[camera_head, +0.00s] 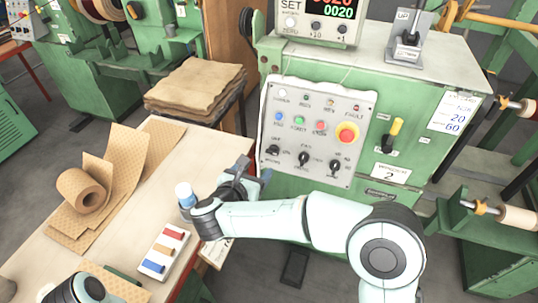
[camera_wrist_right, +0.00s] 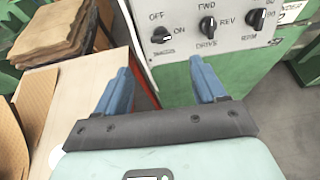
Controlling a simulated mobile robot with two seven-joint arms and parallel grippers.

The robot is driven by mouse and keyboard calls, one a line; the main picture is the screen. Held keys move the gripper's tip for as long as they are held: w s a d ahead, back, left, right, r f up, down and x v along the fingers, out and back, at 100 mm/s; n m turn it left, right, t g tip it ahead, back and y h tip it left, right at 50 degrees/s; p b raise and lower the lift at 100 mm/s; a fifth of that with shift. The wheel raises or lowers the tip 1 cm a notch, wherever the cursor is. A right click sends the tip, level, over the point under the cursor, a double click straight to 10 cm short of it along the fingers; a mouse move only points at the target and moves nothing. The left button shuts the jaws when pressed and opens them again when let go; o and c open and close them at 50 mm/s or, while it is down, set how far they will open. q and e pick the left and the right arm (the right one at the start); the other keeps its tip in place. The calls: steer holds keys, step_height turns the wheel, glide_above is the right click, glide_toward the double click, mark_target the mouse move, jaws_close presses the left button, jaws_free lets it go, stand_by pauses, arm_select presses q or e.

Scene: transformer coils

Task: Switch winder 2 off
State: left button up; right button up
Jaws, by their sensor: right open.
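Winder 2 is the green machine with the label "2" (camera_head: 390,173). Its grey control panel (camera_head: 322,112) carries lamps, buttons, a red stop button and a row of black knobs. The OFF/ON knob (camera_head: 272,150) is at the panel's lower left; in the right wrist view (camera_wrist_right: 162,36) its pointer seems turned toward ON. My right gripper (camera_head: 256,178) is in front of and below this knob, apart from it. Its two blue fingers (camera_wrist_right: 160,75) are spread and empty. Part of my left arm shows at the bottom left, but its fingers do not.
A yellow-handled switch (camera_head: 394,133) is right of the panel.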

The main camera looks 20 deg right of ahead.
mark_target(272, 151)
steer(key=p+x, duration=0.2)
steer(key=x, duration=1)
steer(key=shift+w+d+f, duration=0.1)
steer(key=shift+w+d, duration=0.15)
steer(key=c, duration=1.1)
